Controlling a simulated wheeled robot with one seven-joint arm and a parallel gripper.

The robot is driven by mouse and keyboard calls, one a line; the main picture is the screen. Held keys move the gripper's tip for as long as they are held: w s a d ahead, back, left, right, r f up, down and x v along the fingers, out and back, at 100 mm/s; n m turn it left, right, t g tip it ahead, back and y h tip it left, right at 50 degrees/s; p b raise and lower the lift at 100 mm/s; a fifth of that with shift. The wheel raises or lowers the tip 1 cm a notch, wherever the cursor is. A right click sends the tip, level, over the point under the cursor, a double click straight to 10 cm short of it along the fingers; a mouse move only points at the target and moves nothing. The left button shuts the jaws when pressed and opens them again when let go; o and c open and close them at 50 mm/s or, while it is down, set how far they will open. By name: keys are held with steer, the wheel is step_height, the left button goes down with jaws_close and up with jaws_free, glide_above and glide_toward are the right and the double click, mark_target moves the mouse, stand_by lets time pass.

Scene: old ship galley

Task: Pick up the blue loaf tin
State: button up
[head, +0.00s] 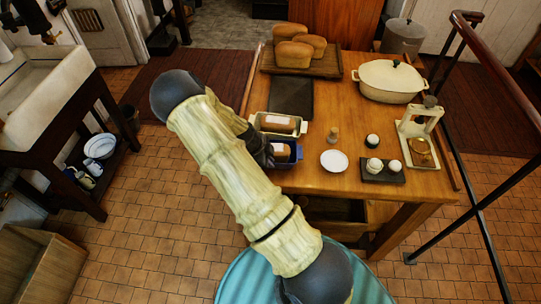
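The blue loaf tin (295,153) is on the wooden table (316,176), close to its front left corner. My arm covers the tin's left end. My gripper (266,152) is dark and is at that left end, mostly hidden by my forearm. I cannot tell whether its fingers touch the tin or how far apart they are.
A cream loaf tin (258,121) stands just behind the blue one. A white plate (334,160) is to the right, with a wooden shaker (333,135) behind it. A dark tray (383,175) holds small pots. A cream casserole (390,78) is farther back.

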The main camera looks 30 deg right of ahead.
stand_by(0.4)
jaws_close()
steer(key=shift+r, duration=0.15)
steer(key=shift+w+r, duration=0.1)
steer(key=shift+r, duration=0.2)
step_height(320, 180, up, 9)
steer(key=b, duration=0.2)
stand_by(0.5)
